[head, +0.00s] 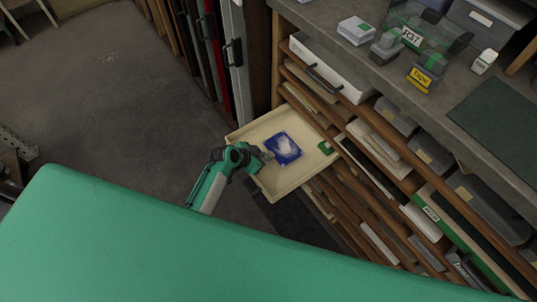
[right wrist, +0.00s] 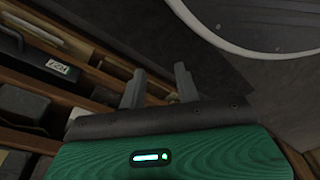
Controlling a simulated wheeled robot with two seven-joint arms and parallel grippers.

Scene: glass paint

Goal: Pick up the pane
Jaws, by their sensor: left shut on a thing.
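The pane (head: 283,147) is a small blue sheet with a white painted patch. It is over the pale pulled-out tray (head: 278,190) in the head view; I cannot tell whether it rests on the tray floor or is slightly raised. My left gripper (head: 266,157) reaches in from the left over the tray's front rim and is shut on the pane's near left edge. The fingertips are small and partly hidden. My right gripper (right wrist: 158,80) shows only in the right wrist view, with its two fingers apart and nothing between them.
The tray sticks out of a wooden rack (head: 345,165) filled with drawers, boxes and panels. A worktop (head: 455,85) above holds a green-tinted bin, clamps, a white bottle and a dark mat. Open floor (head: 120,95) lies to the left. A pale curved rim (right wrist: 230,35) shows in the right wrist view.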

